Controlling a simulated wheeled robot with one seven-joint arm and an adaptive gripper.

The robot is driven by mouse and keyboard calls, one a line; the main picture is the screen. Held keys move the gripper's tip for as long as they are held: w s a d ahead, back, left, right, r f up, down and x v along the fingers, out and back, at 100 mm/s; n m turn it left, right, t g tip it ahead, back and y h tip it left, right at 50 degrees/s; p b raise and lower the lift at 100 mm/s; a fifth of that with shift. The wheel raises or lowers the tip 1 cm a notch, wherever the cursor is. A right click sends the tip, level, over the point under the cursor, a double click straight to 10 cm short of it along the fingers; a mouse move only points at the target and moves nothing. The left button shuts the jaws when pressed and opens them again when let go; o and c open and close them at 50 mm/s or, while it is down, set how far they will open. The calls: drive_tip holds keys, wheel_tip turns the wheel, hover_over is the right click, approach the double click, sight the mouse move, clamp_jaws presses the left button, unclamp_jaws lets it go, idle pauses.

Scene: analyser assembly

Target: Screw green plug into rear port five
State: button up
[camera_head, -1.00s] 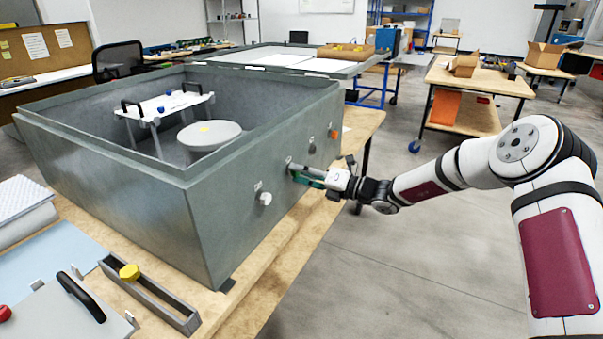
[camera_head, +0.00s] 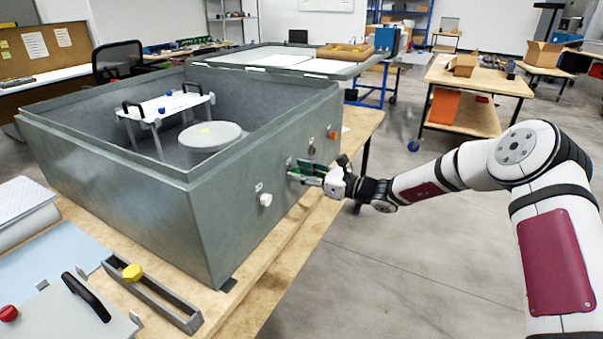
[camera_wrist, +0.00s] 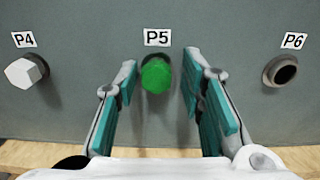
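The green plug (camera_wrist: 156,76) sits in the port under the P5 label (camera_wrist: 157,37) on the grey box wall, in the wrist view. My gripper (camera_wrist: 160,85) is open, with one teal-padded finger on each side of the plug and a gap to both. In the head view my gripper (camera_head: 304,172) is at the right wall of the grey box (camera_head: 230,205). The plug is mostly hidden by the fingers there. How deep the plug sits cannot be told.
A white plug (camera_wrist: 24,73) is in P4 at left, and P6 (camera_wrist: 281,70) at right is an open hole. A yellow plug (camera_head: 132,272) stands in a grey rack (camera_head: 165,302) on the wooden bench. A grey lid with a black handle (camera_head: 86,297) lies at front left.

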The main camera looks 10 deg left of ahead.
clamp_jaws()
drive_tip(key=shift+w+d+r+t+p, duration=0.1)
drive_tip(key=shift+t+p, duration=0.4)
drive_tip(key=shift+p, duration=0.05)
drive_tip(key=shift+m, duration=0.3)
drive_tip(key=m+b, duration=0.1)
drive_tip(key=m, duration=0.4)
drive_tip(key=shift+w, duration=0.1)
drive_tip(key=m, duration=0.5)
drive_tip(key=shift+b, duration=0.3)
drive_tip(key=m, duration=0.6)
drive_tip(key=shift+f+m+g+b, duration=0.25)
drive_tip(key=shift+m+g+b, duration=0.05)
drive_tip(key=shift+m+g, duration=0.1)
drive_tip(key=m, duration=0.6)
drive_tip(key=shift+m, duration=0.4)
drive_tip(key=shift+w, duration=0.1)
